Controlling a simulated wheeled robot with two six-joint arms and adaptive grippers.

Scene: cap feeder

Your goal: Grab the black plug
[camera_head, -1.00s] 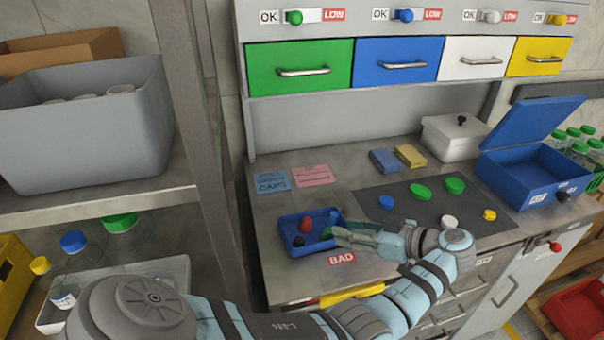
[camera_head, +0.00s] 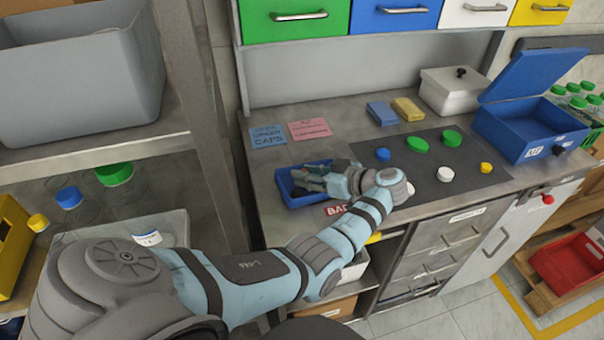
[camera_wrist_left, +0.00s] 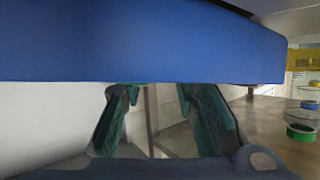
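The small blue tray (camera_head: 285,186) stands near the front left of the workbench. My left gripper (camera_head: 314,178) reaches over and into it from the right and covers most of its inside. No black plug can be made out in the tray now; the gripper hides that area. In the left wrist view the two dark green fingers stand apart with nothing visible between them. A large blue surface (camera_wrist_left: 140,45), likely the tray wall, crosses that view very close to the camera. My right gripper is not in view.
A dark mat (camera_head: 430,170) right of the tray holds several coloured caps. A red BAD label (camera_head: 338,209) lies by the tray. A white lidded box (camera_head: 452,95) and an open blue box (camera_head: 525,135) stand farther right. A shelf post (camera_head: 195,110) rises left of the bench.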

